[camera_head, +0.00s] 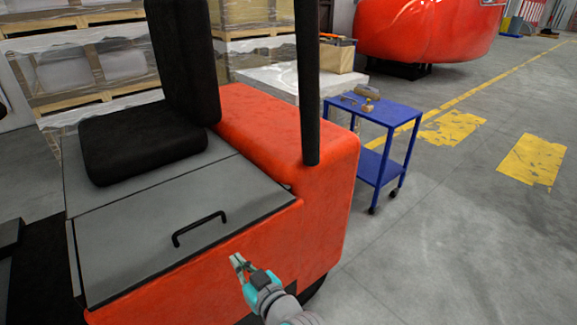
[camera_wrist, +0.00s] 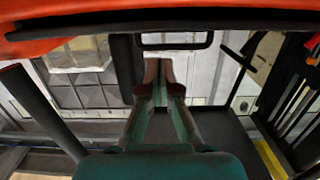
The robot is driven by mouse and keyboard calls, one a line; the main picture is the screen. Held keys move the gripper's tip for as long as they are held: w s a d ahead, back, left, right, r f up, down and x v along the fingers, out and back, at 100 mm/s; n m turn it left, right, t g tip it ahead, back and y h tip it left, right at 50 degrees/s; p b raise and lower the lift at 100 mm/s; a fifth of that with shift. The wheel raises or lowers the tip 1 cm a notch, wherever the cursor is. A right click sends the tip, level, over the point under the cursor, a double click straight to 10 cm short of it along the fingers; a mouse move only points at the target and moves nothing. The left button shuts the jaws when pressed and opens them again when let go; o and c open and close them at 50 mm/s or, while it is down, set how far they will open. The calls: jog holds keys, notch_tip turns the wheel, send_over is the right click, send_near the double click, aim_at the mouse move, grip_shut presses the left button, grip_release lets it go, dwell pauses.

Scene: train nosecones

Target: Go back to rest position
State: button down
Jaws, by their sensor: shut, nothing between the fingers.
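My gripper (camera_head: 238,262) is in the lower middle of the head view, in front of the red side of a forklift (camera_head: 230,250). Its fingers are together and hold nothing. In the wrist view my gripper (camera_wrist: 158,72) points up the picture, with its fingertips close together. The forklift has a grey cover (camera_head: 150,235) with a black handle (camera_head: 200,229) and a black seat (camera_head: 145,140). The gripper appears just below and right of the handle in the head view; how far it is from the forklift I cannot tell.
A blue trolley (camera_head: 372,108) with a mallet (camera_head: 368,93) on top stands right of the forklift. Wrapped pallets (camera_head: 85,70) stand behind. A large red nosecone (camera_head: 425,30) is at the back. The grey floor (camera_head: 450,240) at right is clear.

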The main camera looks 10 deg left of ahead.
jog(key=s+d+f+m+t+h, duration=0.1)
jog(key=s+d+f+m+h, duration=0.1)
jog(key=s+d+f, duration=0.45)
jog(key=s+d+f+m+t+h, duration=0.1)
jog(key=s+d+f+m+h, duration=0.15)
jog(key=d, duration=0.75)
jog(key=s+d+f+m+t+h, duration=0.1)
jog(key=s+d+f+h, duration=0.1)
jog(key=s+d+f, duration=0.45)
jog(key=s+d+r+m+h, duration=0.1)
jog(key=s+d+r+h, duration=0.1)
jog(key=s+d, duration=0.3)
jog(key=s+d+r+m+h, duration=0.2)
jog(key=s+d+r, duration=0.2)
jog(key=s, duration=0.7)
jog(key=s+d+r+m+t+h, duration=0.1)
jog(key=s+d+r+h, duration=0.1)
jog(key=s+d, duration=0.4)
jog(key=v, duration=0.2)
jog(key=shift+s, duration=0.25)
jog(key=shift+a+r, duration=0.1)
jog(key=shift+a, duration=0.1)
